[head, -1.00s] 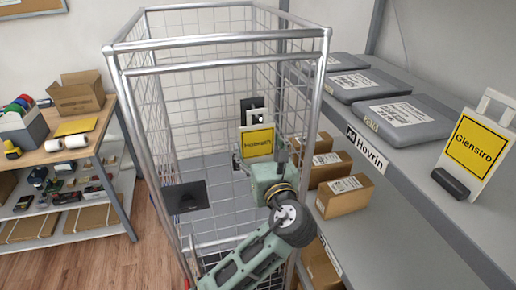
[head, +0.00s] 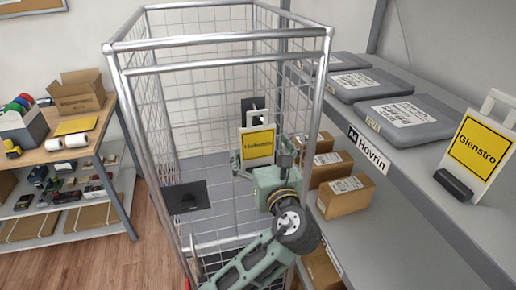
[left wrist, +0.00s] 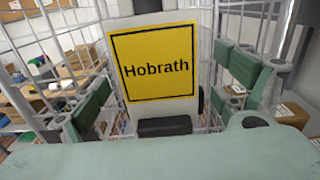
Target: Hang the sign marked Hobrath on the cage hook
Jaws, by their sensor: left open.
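The Hobrath sign (head: 258,145), a yellow square on a white board with a looped handle, is upright inside the cage (head: 321,85). Its handle loop overlaps a dark plate (head: 247,104) at the cage's back; the hook contact is too small to make out. My left gripper (head: 262,164) is open just below and in front of the sign. In the left wrist view the sign (left wrist: 155,62) faces me, with its black block (left wrist: 164,126) between the spread fingers and clear of both. My right gripper is out of view.
Cage bars and the front top rail surround my left arm. To the right, a grey shelf (head: 437,182) holds grey parcels (head: 402,118) and the Glenstro sign (head: 478,147); boxes (head: 345,194) sit below. A second dark plate (head: 186,197) is on the cage front.

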